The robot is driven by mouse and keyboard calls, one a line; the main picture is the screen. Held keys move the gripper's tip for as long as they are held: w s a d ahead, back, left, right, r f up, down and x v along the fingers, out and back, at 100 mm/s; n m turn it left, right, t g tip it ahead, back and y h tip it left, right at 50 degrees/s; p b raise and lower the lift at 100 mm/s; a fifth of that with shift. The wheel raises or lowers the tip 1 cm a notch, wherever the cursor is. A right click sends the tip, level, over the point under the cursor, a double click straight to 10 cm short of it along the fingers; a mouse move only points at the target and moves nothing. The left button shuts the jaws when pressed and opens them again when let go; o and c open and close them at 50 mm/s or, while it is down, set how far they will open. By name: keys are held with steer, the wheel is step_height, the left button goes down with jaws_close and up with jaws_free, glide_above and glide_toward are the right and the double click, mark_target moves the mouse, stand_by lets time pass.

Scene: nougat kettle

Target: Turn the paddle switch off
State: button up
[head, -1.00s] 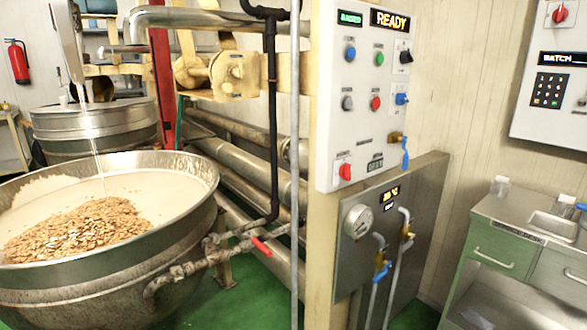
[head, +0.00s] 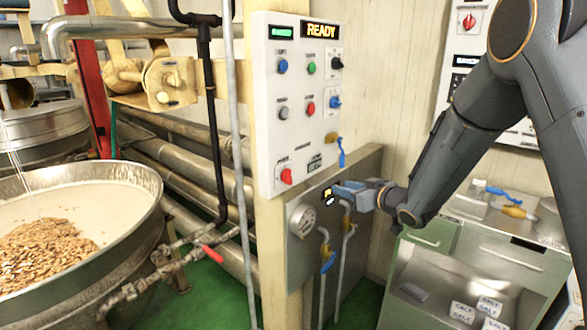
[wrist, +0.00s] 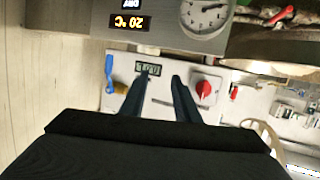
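The white control panel (head: 296,130) carries buttons and knobs whose labels are too small to read, so I cannot tell which is the paddle switch. A red rotary knob (head: 286,176) is at its lower left; a black selector (head: 337,63) and a blue selector (head: 335,102) are on its right side. The wrist view, upside down, shows the red knob (wrist: 203,90) just right of my fingers. My gripper (head: 345,190) is in front of the steel panel's top, right of and below the red knob. In the wrist view my gripper (wrist: 161,76) is open and empty.
A blue-handled valve (head: 340,152) sticks out at the white panel's lower right. The steel panel (head: 302,255) below has a gauge (head: 303,220) and pipes. A kettle (head: 130,240) stands left.

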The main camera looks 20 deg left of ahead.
mark_target(291, 175)
steer(key=shift+s+a+r+n+g+y+p, duration=0.2)
steer(key=shift+a+r+n+g+y+p, duration=0.55)
steer(key=shift+a, duration=1.9)
steer(key=shift+s+a+r+n+g+y+p, duration=0.15)
steer(key=shift+a+n+g+y+p, duration=0.65)
steer(key=shift+a, duration=1.9)
steer(key=shift+s+a+r+n+g+y+p, duration=0.25)
steer(key=shift+a+y, duration=1)
steer(key=shift+a, duration=1.4)
steer(key=shift+r, duration=0.1)
jaws_close()
